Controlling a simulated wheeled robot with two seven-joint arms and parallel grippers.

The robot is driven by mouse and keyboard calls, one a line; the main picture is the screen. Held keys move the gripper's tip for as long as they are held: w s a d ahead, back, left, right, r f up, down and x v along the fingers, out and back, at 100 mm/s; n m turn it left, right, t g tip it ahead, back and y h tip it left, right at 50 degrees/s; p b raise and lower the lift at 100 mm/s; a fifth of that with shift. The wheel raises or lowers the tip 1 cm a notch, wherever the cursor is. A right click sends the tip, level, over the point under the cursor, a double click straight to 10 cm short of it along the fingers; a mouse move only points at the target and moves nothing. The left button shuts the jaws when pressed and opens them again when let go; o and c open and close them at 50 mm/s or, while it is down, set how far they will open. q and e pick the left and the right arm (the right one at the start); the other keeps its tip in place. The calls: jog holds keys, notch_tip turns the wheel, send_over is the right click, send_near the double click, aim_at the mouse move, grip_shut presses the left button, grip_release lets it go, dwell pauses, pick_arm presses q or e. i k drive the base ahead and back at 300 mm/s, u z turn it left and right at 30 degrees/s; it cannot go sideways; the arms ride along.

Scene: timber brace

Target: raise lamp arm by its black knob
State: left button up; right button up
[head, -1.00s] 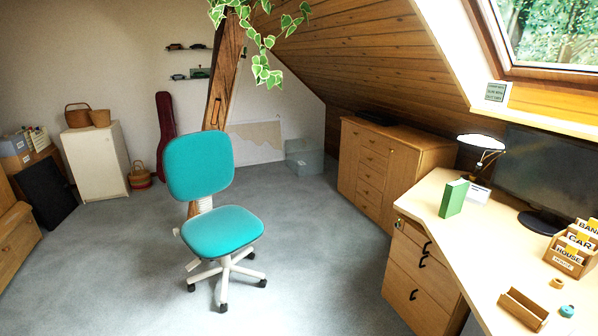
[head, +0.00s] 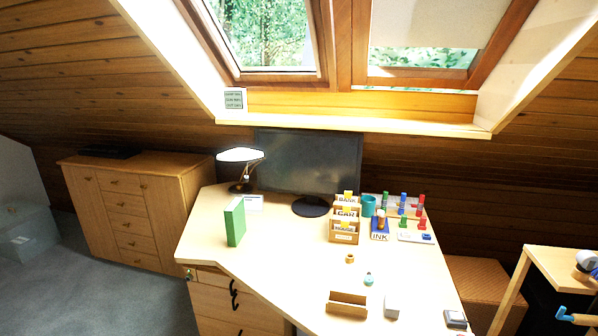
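The desk lamp (head: 240,156) stands at the back left of the desk, beside the monitor. The shade sits low, just above the desk's back part. The black knob is too small to make out against the dark arm. Neither of my grippers shows in the head view.
The desk (head: 290,262) carries a green book (head: 235,221) in front of the lamp, a monitor (head: 308,162), a file box (head: 345,222), an ink box (head: 380,229) and stamps. A wooden cabinet (head: 135,205) stands left. Floor (head: 120,290) is clear at front left.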

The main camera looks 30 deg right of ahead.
aim_at(245, 178)
jog(key=z, duration=0.9)
jog(key=i, duration=0.9)
jog(key=z, duration=0.75)
